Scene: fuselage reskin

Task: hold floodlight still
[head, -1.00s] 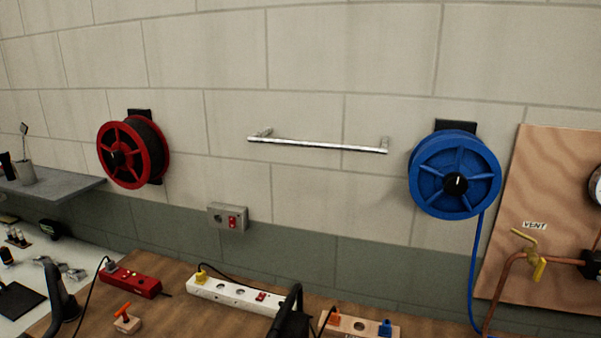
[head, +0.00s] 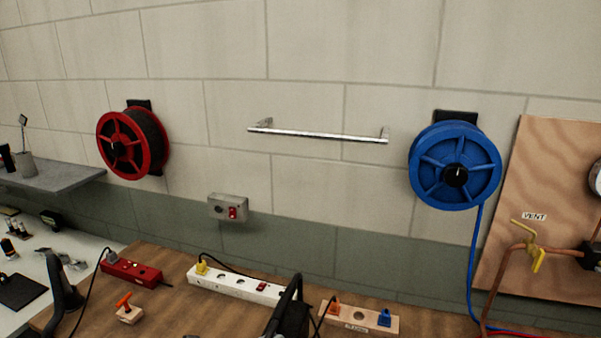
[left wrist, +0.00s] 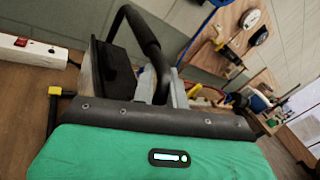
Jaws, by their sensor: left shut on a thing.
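My right gripper is in neither view.
A white power strip (head: 236,287), a red socket box (head: 132,272) and a wooden socket block (head: 358,318) lie on the brown bench (head: 185,310). A small block with an orange handle (head: 128,310) stands left. A blue reel (head: 455,165) hangs above, its hose trailing down.

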